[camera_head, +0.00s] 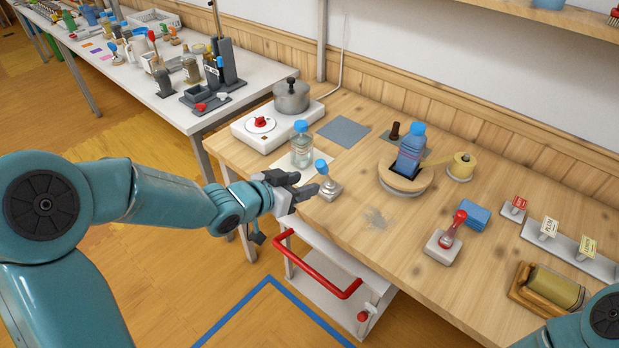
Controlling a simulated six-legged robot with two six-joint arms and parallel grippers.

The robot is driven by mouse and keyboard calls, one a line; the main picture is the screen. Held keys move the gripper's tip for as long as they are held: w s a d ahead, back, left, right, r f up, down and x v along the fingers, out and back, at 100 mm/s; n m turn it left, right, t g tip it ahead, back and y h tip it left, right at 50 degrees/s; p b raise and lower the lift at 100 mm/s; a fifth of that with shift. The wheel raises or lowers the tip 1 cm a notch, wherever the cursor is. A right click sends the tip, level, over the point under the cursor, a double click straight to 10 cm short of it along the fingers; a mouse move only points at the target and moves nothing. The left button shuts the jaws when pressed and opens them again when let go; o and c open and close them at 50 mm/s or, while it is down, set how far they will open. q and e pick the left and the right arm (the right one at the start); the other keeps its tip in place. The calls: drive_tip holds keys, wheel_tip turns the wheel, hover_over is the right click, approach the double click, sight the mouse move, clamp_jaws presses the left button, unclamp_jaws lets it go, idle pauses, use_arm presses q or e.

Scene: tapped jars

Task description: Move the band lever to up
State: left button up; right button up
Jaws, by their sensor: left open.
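Two levers stand on the wooden bench, and I cannot tell which is the band lever. One has a blue knob (321,166) on a grey base (330,190) near the bench's left front edge. The other has a red knob (460,216) on a pale square base (443,248), its stem leaning up and to the right. My left gripper (308,185) is open and empty, just left of the blue-knobbed lever; I cannot tell whether they touch. Part of my right arm shows at the lower right corner; its gripper is out of view.
A clear bottle with a blue cap (301,149) stands behind the left gripper. A blue bottle (411,150) sits in a wooden ring (392,181), beside a yellow spool (462,166). A blue block (474,218) lies right of the red-knobbed lever. A red drawer handle (318,266) juts out below.

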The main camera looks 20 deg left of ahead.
sight(319, 164)
use_arm(q)
drive_tip(key=shift+t+y, duration=0.3)
drive_tip(key=shift+t, duration=0.3)
drive_tip(key=shift+w+d+f+b, duration=0.15)
drive_tip(key=shift+w+b, duration=0.4)
drive_tip(key=shift+w, duration=0.7)
drive_tip(key=shift+w+d+f+b, duration=0.15)
drive_tip(key=shift+w+b, duration=0.35)
drive_tip(key=shift+w, duration=0.8)
drive_tip(key=shift+w+d+f+b, duration=0.15)
drive_tip(key=shift+w+b, duration=0.4)
drive_tip(key=shift+w, duration=0.7)
drive_tip(key=shift+w, duration=0.2)
